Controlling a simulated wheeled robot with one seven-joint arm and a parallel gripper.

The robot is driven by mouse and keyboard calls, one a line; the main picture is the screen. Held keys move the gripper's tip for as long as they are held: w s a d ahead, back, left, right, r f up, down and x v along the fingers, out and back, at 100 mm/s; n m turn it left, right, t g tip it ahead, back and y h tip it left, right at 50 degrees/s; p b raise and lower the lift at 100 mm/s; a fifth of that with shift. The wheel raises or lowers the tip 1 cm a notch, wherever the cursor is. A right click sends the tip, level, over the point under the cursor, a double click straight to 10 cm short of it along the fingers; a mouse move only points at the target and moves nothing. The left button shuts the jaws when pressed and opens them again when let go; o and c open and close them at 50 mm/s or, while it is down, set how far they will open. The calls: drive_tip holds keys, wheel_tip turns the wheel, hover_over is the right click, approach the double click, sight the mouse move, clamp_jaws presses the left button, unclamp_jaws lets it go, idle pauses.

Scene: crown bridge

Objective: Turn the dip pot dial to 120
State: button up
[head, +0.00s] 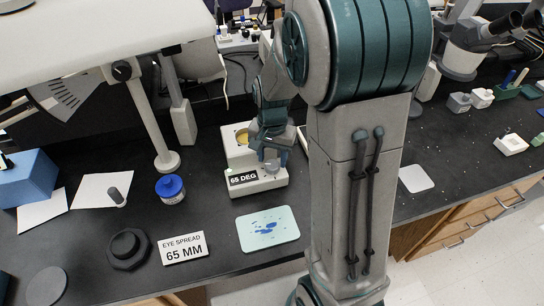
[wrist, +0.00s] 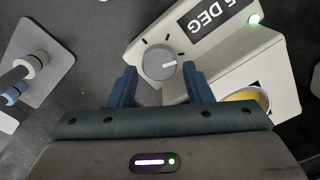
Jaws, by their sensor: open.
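The dip pot (head: 262,184) is a white unit on the dark bench, with a sign reading 65 DEG (head: 243,178) on its front and a yellow-filled well (head: 242,136). In the wrist view its grey round dial (wrist: 159,62) has a light pointer line and dark tick marks around it. The yellow well (wrist: 246,99) shows at the right, with a lit green lamp (wrist: 254,19) above. My gripper (wrist: 159,72) is open, its two blue fingertips on either side of the dial; I cannot tell whether they touch it. In the head view my gripper (head: 271,146) is over the unit and largely hides the dial.
A pale mat with blue bits (head: 268,229) lies in front of the pot. In the wrist view a grey stand (wrist: 38,62) is at the left.

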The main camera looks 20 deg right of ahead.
sight(272, 164)
wheel_tip(272, 164, up, 6)
drive_tip(key=p, duration=0.3)
drive_tip(key=shift+f+p, duration=0.15)
drive_tip(key=shift+p, duration=0.2)
wheel_tip(272, 164, up, 5)
drive_tip(key=n+p, duration=0.7)
drive_tip(key=n, duration=0.5)
wheel_tip(272, 164, down, 13)
